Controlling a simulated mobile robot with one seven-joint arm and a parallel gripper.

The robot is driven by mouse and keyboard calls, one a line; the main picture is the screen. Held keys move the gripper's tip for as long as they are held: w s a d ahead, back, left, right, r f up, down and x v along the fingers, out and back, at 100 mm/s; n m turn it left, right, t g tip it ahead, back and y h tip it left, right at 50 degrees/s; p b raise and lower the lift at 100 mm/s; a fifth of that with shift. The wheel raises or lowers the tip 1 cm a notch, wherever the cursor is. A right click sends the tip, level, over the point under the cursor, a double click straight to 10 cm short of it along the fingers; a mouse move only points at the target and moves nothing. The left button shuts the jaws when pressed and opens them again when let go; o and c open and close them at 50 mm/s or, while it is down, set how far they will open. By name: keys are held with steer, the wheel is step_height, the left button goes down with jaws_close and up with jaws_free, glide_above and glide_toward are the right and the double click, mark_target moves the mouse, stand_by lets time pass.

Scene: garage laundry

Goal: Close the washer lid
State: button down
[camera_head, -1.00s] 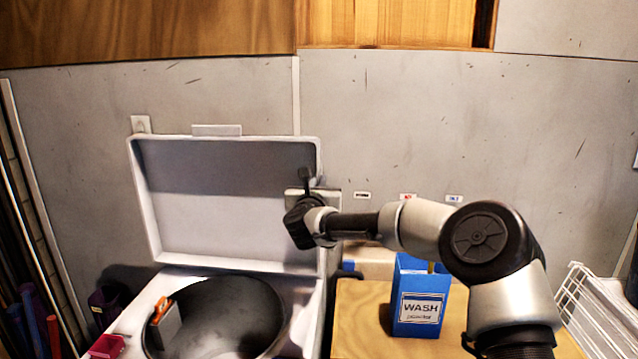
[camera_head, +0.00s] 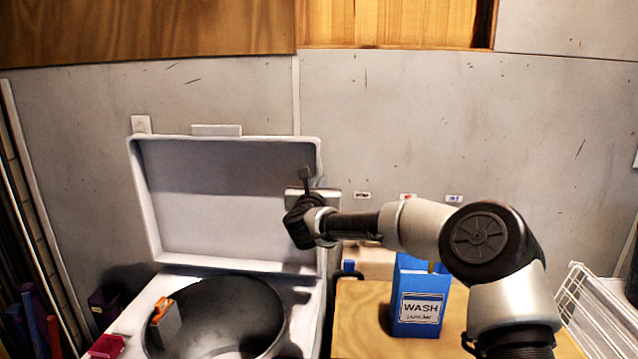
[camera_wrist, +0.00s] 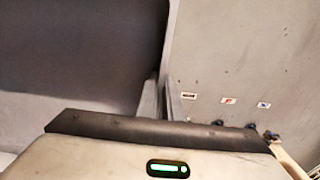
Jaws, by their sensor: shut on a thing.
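The white washer lid (camera_head: 215,225) stands raised, almost upright, in the head view, hinged at the back of the washer (camera_head: 140,318). The dark round tub opening (camera_head: 235,310) below it is uncovered. My gripper (camera_head: 305,178) is at the lid's right edge. In the wrist view my gripper's two fingers (camera_wrist: 159,100) are close together, with the edge of the lid (camera_wrist: 80,60) between or right against them. The exact contact is hard to see.
A blue WASH box (camera_head: 420,298) stands on a wooden surface (camera_head: 362,325) right of the washer. An orange-and-grey item (camera_head: 166,322) is at the tub's left rim. A red box (camera_head: 106,346) is at the front left. A white wire rack (camera_head: 592,310) stands at the far right.

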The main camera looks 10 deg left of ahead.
steer(key=s+d+f+b, duration=0.1)
steer(key=s+f+b, duration=0.1)
steer(key=s+b, duration=0.5)
steer(key=s+d+f+b, duration=0.1)
steer(key=s+f+b, duration=0.1)
steer(key=s+b, duration=0.5)
steer(key=shift+s+b, duration=0.35)
steer(key=shift+s, duration=1.6)
steer(key=c, duration=1)
jaws_free()
steer(key=shift+f, duration=0.1)
